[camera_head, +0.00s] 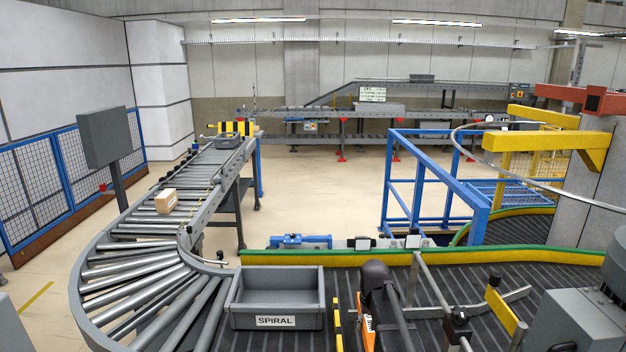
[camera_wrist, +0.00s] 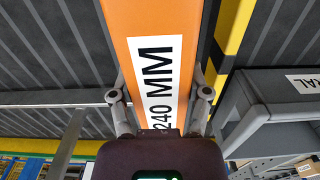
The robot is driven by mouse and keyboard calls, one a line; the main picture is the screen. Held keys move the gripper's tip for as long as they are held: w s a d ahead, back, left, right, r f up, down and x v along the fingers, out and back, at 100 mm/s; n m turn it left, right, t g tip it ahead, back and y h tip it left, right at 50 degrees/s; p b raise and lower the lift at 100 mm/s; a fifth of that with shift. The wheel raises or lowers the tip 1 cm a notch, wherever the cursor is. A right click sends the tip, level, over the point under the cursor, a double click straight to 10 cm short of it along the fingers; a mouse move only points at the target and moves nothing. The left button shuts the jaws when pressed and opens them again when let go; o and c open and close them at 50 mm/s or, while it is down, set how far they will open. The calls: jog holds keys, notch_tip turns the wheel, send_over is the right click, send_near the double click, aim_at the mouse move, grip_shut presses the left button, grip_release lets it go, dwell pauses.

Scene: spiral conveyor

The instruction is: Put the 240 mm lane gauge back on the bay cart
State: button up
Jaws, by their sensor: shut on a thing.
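The 240 mm lane gauge is an orange bar (camera_wrist: 150,20) with a white "240 MM" label, running up the middle of the wrist view. My gripper (camera_wrist: 159,96) is shut on it, one finger against each long side. In the head view a small orange part of the gauge (camera_head: 368,324) shows at the bottom, beside my dark wrist (camera_head: 376,272), which hides the rest. The gauge is over the dark ribbed belt; I cannot tell whether it touches it. I cannot make out the bay cart in either view.
A grey tote marked SPIRAL (camera_head: 276,321) stands left of my gripper. A yellow-black bar (camera_head: 338,326) lies between them. Metal guide rails (camera_head: 434,290) and a yellow bracket (camera_head: 503,310) are to the right. A curved roller conveyor (camera_head: 135,270) with a carton (camera_head: 166,201) is at left.

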aim_at(370, 319)
jog(key=shift+r+p, duration=3.8)
jog(key=shift+r, duration=0.3)
jog(key=shift+f+b, duration=1.6)
jog(key=shift+s, duration=0.1)
